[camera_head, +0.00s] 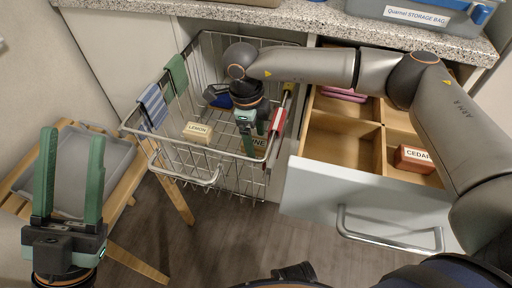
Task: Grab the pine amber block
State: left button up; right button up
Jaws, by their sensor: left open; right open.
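The pine block (260,148), amber with a partly covered label ending in "INE", lies in the wire basket (186,158), toward its right side. My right gripper (254,148) reaches down into the basket from above, its green fingers over the block and hiding part of it. It is open; I cannot tell whether the fingers touch the block. My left gripper (72,134) is open and empty at the far left, in front of a grey tray and well away from the basket.
A block labelled LEMON (197,132) also lies in the basket. Cloths (153,106) hang over its left rim. An open drawer (345,145) on the right holds a CEDAR block (413,159). A grey tray (112,158) sits on a wooden stand at left.

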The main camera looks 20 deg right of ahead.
grip_shut()
dwell(0.7)
